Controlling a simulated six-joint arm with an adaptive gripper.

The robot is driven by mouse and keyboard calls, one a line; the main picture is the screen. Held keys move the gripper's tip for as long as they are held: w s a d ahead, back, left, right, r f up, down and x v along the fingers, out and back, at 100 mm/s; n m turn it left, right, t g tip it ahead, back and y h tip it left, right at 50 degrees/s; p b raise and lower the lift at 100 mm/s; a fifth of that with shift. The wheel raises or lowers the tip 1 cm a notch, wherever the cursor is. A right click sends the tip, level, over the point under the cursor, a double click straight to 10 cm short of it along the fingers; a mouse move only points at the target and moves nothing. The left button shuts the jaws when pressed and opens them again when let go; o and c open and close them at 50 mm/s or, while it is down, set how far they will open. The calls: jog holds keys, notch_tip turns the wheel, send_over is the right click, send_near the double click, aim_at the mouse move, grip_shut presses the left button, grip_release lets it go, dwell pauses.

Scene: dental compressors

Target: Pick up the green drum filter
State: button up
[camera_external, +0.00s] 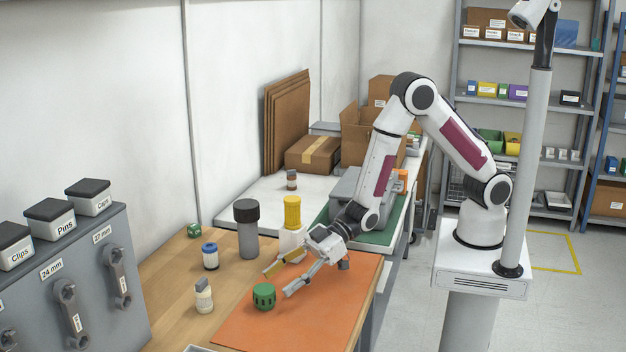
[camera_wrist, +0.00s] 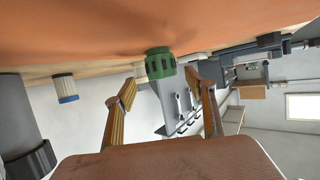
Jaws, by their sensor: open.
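The green drum filter (camera_external: 264,296) is a short ribbed cylinder standing on the orange mat (camera_external: 318,312). In the wrist view the green drum filter (camera_wrist: 161,62) shows near the top middle, past the fingertips and roughly between them. My gripper (camera_external: 276,282) is open and empty, low over the mat, with its two long fingers pointing toward the filter. In the wrist view my gripper (camera_wrist: 162,90) has its fingers spread on either side, with a gap between the tips and the filter.
A blue-capped filter (camera_external: 210,256), a cream bottle (camera_external: 204,296), a dark-topped grey cylinder (camera_external: 247,228) and a yellow-topped bottle (camera_external: 292,222) stand on the wooden bench around the mat. A grey cabinet (camera_external: 80,282) with wrenches is at left. The front of the mat is clear.

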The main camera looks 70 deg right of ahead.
aim_at(265, 292)
jog(key=shift+w+a+f, duration=0.15)
jog(key=shift+a, duration=0.1)
jog(key=shift+x, duration=2.45)
jog(key=shift+a, duration=0.1)
jog(key=c, duration=1.1)
